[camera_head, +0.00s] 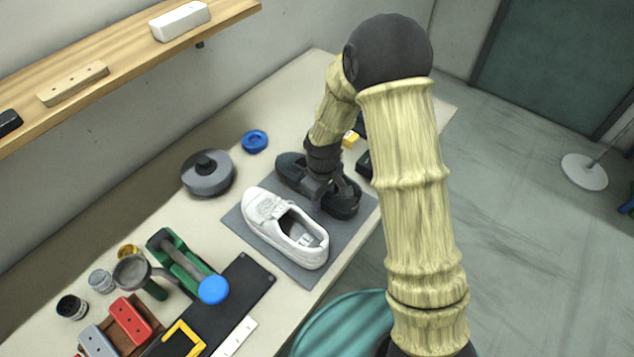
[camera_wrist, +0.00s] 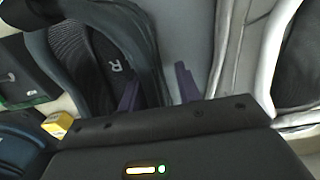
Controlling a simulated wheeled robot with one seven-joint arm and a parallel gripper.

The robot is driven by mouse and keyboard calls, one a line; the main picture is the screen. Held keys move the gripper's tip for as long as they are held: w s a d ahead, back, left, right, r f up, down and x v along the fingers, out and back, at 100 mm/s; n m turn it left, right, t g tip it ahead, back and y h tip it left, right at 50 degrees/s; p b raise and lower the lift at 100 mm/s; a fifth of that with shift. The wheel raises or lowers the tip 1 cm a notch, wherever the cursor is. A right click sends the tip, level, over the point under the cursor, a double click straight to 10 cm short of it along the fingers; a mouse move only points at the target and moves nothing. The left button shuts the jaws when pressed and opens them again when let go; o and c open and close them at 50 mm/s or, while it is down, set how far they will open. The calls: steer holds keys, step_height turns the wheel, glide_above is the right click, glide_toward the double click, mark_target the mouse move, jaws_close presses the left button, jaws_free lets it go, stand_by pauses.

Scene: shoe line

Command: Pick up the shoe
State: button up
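A dark grey shoe (camera_head: 291,170) lies on the grey mat (camera_head: 237,222), behind a white shoe (camera_head: 283,229). My gripper (camera_head: 336,192) is down at the dark shoe's opening, and my wrist hides part of that shoe. In the wrist view the dark shoe (camera_wrist: 88,62) shows an insole marked "R". My gripper (camera_wrist: 158,84) is open there. One finger is over the shoe's opening and the other is outside its side wall, with the wall between them. Contact cannot be told. The white shoe (camera_wrist: 254,45) shows at the right of the wrist view.
Tools and brushes crowd the near left bench. A wooden shelf (camera_head: 120,62) hangs on the wall.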

steer(key=shift+c, duration=0.2)
jaws_close()
steer(key=shift+r, duration=0.1)
step_height(320, 180, up, 10)
steer(key=shift+f+b, duration=0.1)
steer(key=shift+b, duration=0.4)
stand_by(0.3)
